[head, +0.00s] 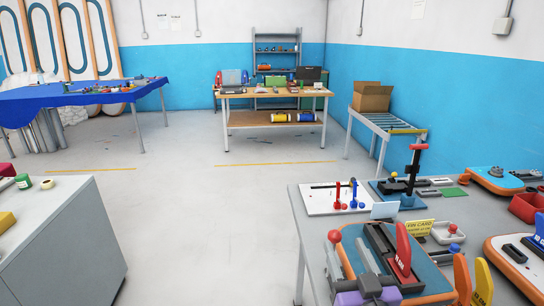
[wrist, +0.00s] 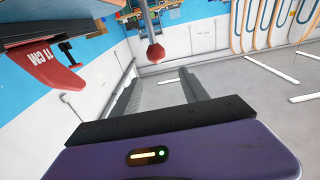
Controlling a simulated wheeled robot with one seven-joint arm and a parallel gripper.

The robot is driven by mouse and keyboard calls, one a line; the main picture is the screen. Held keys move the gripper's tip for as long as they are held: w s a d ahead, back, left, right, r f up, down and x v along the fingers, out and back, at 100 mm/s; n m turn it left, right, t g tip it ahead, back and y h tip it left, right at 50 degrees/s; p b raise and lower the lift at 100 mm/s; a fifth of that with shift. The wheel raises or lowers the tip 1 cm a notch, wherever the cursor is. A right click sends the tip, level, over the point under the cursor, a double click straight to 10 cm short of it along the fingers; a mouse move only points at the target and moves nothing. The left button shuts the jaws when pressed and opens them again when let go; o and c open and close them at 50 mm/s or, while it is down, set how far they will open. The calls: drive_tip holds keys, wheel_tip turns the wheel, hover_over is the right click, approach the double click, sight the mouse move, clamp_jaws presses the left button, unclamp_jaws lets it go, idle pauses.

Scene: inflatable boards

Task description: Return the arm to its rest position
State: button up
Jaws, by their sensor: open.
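My gripper (head: 350,256) is low in the head view, with a purple body and two grey fingers pointing away over the near workbench. A red ball-topped lever (head: 335,236) stands close to the fingertips in the head view. Its red ball (wrist: 155,53) shows just beyond the fingers in the wrist view. A red fin marked 11 CM (head: 402,250) is right of my gripper; the fin (wrist: 45,67) is at left in the wrist view.
The near workbench (head: 312,237) holds a white board with small levers (head: 335,198), a press with a red handle (head: 416,158), a yellow fin card (head: 418,228) and orange-rimmed boards (head: 495,180). A grey cabinet (head: 75,240) stands at left. The floor between is clear (head: 210,220).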

drive_tip(key=s+f+g, duration=0.1)
drive_tip(key=s+f, duration=0.2)
drive_tip(key=s, duration=1)
drive_tip(key=s+f+g, duration=0.1)
drive_tip(key=s+f, duration=0.2)
drive_tip(key=s, duration=1.1)
drive_tip(key=s+f+g, duration=0.2)
drive_tip(key=s+f, duration=0.1)
drive_tip(key=s, duration=1)
drive_tip(key=shift+s+d+f, duration=0.3)
drive_tip(key=shift+s+f, duration=0.05)
